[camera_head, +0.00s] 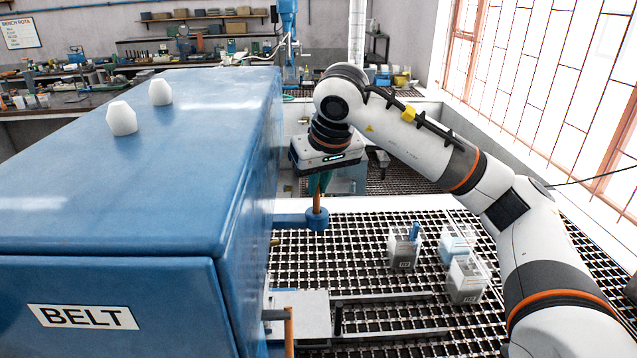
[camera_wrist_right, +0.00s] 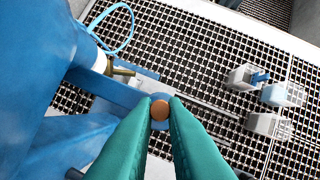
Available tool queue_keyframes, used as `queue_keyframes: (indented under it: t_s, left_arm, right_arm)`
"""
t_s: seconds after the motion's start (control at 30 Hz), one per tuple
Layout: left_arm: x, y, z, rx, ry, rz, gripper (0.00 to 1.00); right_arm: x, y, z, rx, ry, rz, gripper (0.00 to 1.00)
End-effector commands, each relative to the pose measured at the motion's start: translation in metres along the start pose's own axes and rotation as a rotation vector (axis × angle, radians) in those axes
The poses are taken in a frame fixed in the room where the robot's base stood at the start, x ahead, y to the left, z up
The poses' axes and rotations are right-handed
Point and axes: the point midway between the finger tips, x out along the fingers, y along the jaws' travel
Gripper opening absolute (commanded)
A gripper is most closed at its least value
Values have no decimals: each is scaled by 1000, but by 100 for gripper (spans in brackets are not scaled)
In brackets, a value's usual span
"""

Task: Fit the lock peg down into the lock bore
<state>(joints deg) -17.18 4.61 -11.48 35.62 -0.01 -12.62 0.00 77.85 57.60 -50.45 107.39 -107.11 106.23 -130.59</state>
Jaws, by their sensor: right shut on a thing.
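My right gripper (camera_head: 319,181) is shut on the lock peg, an orange-brown rod (camera_head: 317,200) that stands about upright below the teal fingers. In the right wrist view the peg's round top (camera_wrist_right: 159,109) shows between the two teal fingertips (camera_wrist_right: 160,106). The peg's lower end is at the blue round boss (camera_head: 317,219) on a bracket at the side of the blue cabinet. The boss also shows around the peg in the right wrist view (camera_wrist_right: 151,99). The lock bore itself is hidden, and I cannot tell how deep the peg sits. My left gripper is not in view.
The large blue cabinet (camera_head: 140,170) marked BELT fills the left side. Several pale containers (camera_head: 403,247) stand on the dark grating (camera_head: 350,270) to the right. A grey plate with rails (camera_head: 302,312) lies below the boss. Open grating lies between boss and containers.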

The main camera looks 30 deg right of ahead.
Motion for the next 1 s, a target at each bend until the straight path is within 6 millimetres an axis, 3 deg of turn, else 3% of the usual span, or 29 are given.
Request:
queue_keyframes:
  t_s: [0.3, 0.33, 0.47, 0.77, 1.0]
  left_arm:
    - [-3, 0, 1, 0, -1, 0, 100]
    - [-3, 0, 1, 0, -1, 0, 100]
    - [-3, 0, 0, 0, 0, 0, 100]
    - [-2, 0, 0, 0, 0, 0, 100]
    - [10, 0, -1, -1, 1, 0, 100]
  right_arm:
    - [10, 0, -4, 0, -3, 1, 0]
    - [10, 0, -4, 0, -2, 0, 15]
    - [10, 0, -4, 0, -2, 1, 33]
    - [8, 0, -4, 0, -2, 1, 33]
    - [-23, 1, -4, 0, -7, 3, 33]
